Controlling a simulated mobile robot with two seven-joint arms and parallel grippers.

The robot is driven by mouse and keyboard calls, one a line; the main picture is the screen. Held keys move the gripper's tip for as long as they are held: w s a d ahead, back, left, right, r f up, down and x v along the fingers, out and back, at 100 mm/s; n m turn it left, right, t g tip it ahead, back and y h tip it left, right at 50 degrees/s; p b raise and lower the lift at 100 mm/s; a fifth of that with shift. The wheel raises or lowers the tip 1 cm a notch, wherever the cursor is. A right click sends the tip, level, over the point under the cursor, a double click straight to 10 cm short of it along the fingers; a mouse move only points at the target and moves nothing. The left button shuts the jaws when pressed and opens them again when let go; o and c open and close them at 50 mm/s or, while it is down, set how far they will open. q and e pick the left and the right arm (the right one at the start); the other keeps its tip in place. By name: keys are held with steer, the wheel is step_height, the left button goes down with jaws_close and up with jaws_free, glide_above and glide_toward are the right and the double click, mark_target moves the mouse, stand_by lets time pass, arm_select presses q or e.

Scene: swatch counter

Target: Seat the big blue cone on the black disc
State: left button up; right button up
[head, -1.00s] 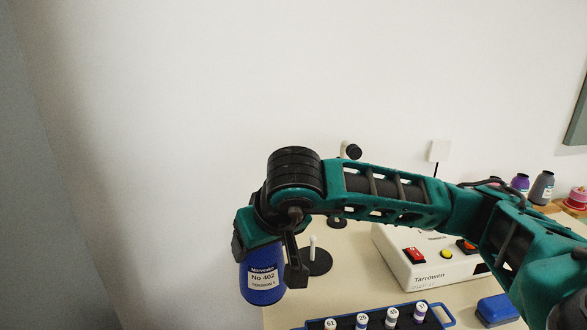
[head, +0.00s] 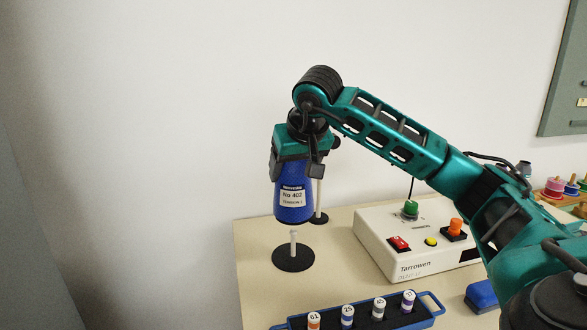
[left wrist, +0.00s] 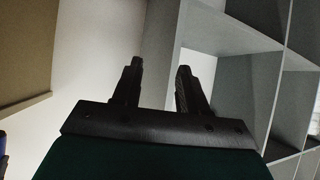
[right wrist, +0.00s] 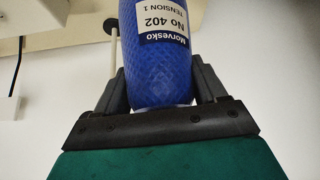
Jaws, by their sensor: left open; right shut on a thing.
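The big blue cone (head: 294,207) has a white label reading "No 402". My right gripper (head: 297,174) is shut on its upper end and holds it about upright, above the black disc. The right wrist view also shows the cone (right wrist: 157,75) between the fingers of my right gripper (right wrist: 163,98). The black disc (head: 281,259) lies on the table with a short white peg standing from its middle; the cone's lower end appears just above the peg and apart from it. My left gripper (left wrist: 158,85) is open and empty in the left wrist view, facing pale shelves.
A second black base with a pale post (head: 319,200) stands close behind the cone. A white Tarrowen box (head: 375,240) with coloured buttons is to the right. A blue rack (head: 330,324) of small labelled spools is in front. The table (head: 255,290) is bare at left.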

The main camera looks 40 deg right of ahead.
steer(key=shift+f+b, duration=2.7)
steer(key=shift+f, duration=0.95)
arm_select(q)
steer(key=shift+h, duration=0.4)
steer(key=shift+w+d+f+b, duration=0.2)
steer(key=shift+d+f+b, duration=0.15)
steer(key=shift+f, duration=0.3)
steer(key=shift+w+d+f+b, duration=0.2)
steer(key=shift+d+f, duration=0.15)
steer(key=shift+f, duration=0.35)
steer(key=shift+w+d+f+b, duration=0.15)
steer(key=shift+d+f+b, duration=0.2)
steer(key=shift+f, duration=0.3)
arm_select(e)
steer(key=shift+f, duration=1.45)
steer(key=o, duration=1.4)
steer(key=shift+c, duration=0.2)
